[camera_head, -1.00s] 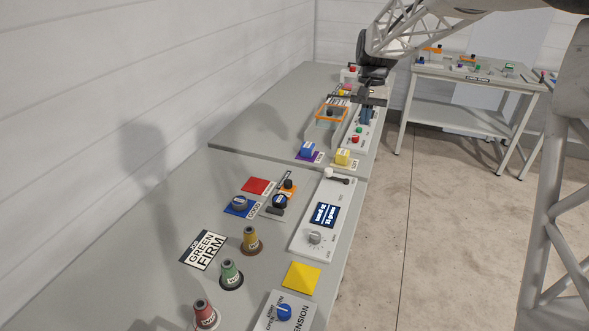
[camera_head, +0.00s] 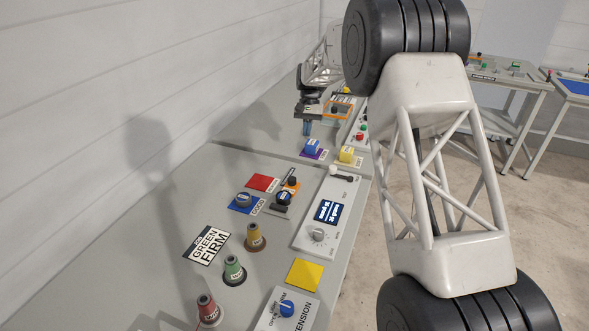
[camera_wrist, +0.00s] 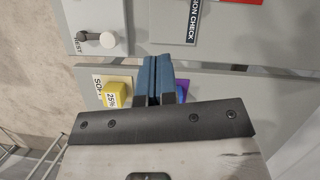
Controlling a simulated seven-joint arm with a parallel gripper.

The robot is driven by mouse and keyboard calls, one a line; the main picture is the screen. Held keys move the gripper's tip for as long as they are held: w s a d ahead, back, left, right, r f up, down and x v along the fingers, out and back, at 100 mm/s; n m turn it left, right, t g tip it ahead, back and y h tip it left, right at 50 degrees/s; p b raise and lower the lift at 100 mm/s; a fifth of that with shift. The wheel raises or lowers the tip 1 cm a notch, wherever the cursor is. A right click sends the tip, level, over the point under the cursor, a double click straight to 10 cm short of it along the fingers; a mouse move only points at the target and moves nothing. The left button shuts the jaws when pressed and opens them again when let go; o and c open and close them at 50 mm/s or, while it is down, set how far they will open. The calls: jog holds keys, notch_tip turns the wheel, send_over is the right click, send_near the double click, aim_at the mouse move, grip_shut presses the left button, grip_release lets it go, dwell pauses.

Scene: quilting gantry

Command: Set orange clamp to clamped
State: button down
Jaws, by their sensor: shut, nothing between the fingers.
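A small orange base with a black knob (camera_head: 292,183), which looks like the orange clamp, sits on the near bench beside the red square. A pale lever shows near it, but the clamp's position is too small to tell. My gripper (camera_head: 307,128) is beyond it over the far bench, above the blue block. In the wrist view, my gripper's blue fingers (camera_wrist: 156,80) are together and empty. The clamp cannot be made out in the wrist view.
A blue block on purple (camera_head: 312,147) and a yellow block (camera_head: 346,154) stand near the bench seam; the yellow one also shows in the wrist view (camera_wrist: 117,95). An orange frame (camera_head: 345,105) stands beyond.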

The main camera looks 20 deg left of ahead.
aim_at(291, 185)
jog(key=a+f, duration=0.3)
jog(key=a, duration=0.1)
jog(key=shift+w+f, duration=0.2)
jog(key=shift+w, duration=0.15)
jog(key=shift+d+f, duration=0.1)
jog(key=shift+f, duration=0.05)
jog(key=x, duration=1)
jog(key=shift+s+d, duration=0.1)
jog(key=shift+s, duration=0.05)
jog(key=shift+s+d, duration=0.2)
jog(key=shift+s, duration=0.8)
jog(key=shift+s+d, duration=0.2)
jog(key=shift+s, duration=0.7)
jog(key=shift+s, duration=0.1)
